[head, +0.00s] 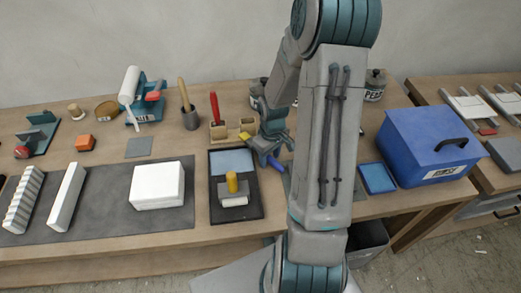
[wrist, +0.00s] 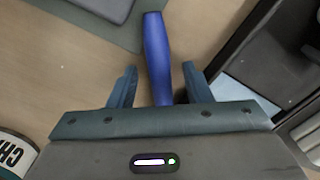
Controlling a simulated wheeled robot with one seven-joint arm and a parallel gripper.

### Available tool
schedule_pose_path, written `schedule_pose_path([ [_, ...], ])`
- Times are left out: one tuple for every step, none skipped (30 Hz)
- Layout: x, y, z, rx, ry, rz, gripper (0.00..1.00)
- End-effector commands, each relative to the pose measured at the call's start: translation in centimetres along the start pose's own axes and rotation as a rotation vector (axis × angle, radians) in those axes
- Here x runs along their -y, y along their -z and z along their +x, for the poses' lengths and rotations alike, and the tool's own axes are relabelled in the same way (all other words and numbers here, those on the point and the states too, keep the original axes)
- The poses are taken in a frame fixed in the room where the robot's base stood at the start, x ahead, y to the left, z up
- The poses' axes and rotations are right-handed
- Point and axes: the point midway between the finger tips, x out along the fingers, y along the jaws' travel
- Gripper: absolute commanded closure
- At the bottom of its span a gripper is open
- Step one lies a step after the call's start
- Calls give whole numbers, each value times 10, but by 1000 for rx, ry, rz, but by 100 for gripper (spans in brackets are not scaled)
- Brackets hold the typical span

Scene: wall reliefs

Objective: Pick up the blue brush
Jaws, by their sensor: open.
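The blue brush (head: 276,163) lies on the wooden table, right of the black tray, with its blue end showing below my gripper (head: 273,138) in the head view. In the wrist view the brush's blue handle (wrist: 156,42) runs between the two fingers of my gripper (wrist: 159,69). The fingers are open, one on each side of the handle, with a gap visible on both sides. The brush's other end is hidden by the gripper body in the wrist view.
The black tray (head: 214,207) with a yellow-handled tool is close to the left. A holder (head: 218,132) with a red-handled tool stands behind it. A blue tray (head: 377,178) and a blue toolbox (head: 430,145) are at the right. My arm hides part of the table.

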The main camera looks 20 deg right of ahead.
Motion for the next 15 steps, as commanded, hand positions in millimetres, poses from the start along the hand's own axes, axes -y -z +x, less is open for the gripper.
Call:
schedule_pose_path([
  [0,0,0,0,0,0,55],
  [0,0,0,0,0,0,55],
  [0,0,0,0,0,0,55],
  [0,0,0,0,0,0,55],
  [0,0,0,0,0,0,55],
  [0,0,0,0,0,0,66],
  [0,0,0,0,0,0,74],
  [0,0,0,0,0,0,83],
  [0,0,0,0,0,0,94],
  [0,0,0,-1,0,0,100],
  [0,0,0,-1,0,0,100],
  [0,0,0,-1,0,0,100],
  [0,0,0,-1,0,0,100],
  [0,0,0,-1,0,0,100],
  [0,0,0,-1,0,0,100],
])
